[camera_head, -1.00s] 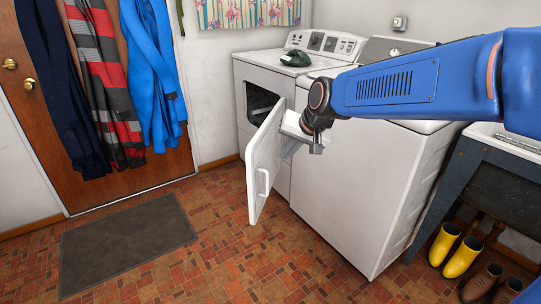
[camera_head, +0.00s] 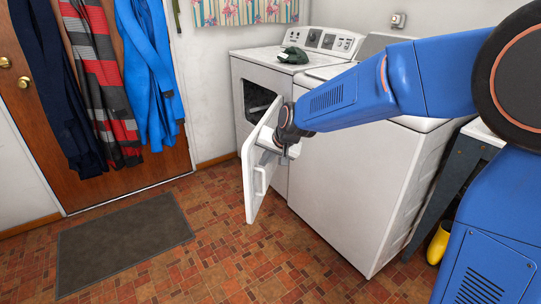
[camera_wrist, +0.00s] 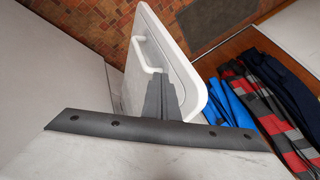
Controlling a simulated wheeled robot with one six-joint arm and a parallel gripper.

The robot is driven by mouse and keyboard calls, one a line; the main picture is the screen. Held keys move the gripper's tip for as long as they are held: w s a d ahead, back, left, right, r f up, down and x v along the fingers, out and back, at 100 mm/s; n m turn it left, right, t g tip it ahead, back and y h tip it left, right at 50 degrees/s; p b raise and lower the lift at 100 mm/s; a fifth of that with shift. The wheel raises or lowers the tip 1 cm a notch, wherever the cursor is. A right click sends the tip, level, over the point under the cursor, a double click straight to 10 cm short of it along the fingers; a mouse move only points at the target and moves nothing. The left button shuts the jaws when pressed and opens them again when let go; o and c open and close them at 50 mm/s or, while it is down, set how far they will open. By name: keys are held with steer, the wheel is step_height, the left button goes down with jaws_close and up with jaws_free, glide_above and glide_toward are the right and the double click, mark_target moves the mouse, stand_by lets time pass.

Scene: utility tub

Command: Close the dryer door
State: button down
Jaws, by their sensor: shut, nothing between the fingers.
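The dryer (camera_head: 275,78) is the white machine at the back left of the head view. Its white door (camera_head: 256,203) stands partly open, with a dark gap into the drum behind it. A white bar handle (camera_head: 258,182) is on the door's outer face. My gripper (camera_head: 264,158) is shut and empty, in front of the door's outer face, above the handle. In the wrist view, the fingers (camera_wrist: 156,82) overlap the door (camera_wrist: 183,82) beside the handle (camera_wrist: 146,51). I cannot tell whether they touch the door.
A second white machine (camera_head: 345,180) stands right of the dryer, under my arm. A dark cloth (camera_head: 293,55) lies on the dryer top. A grey mat (camera_head: 122,243) lies on the brick floor at left. Coats (camera_head: 150,75) hang on the wooden door. A yellow boot (camera_head: 439,243) is at right.

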mark_target(250, 164)
steer(key=shift+w+a+r, duration=0.1)
steer(key=shift+w+a, duration=0.1)
steer(key=shift+a, duration=0.65)
steer(key=shift+w+a+r, duration=0.1)
steer(key=shift+w+a, duration=0.1)
steer(key=shift+a, duration=0.65)
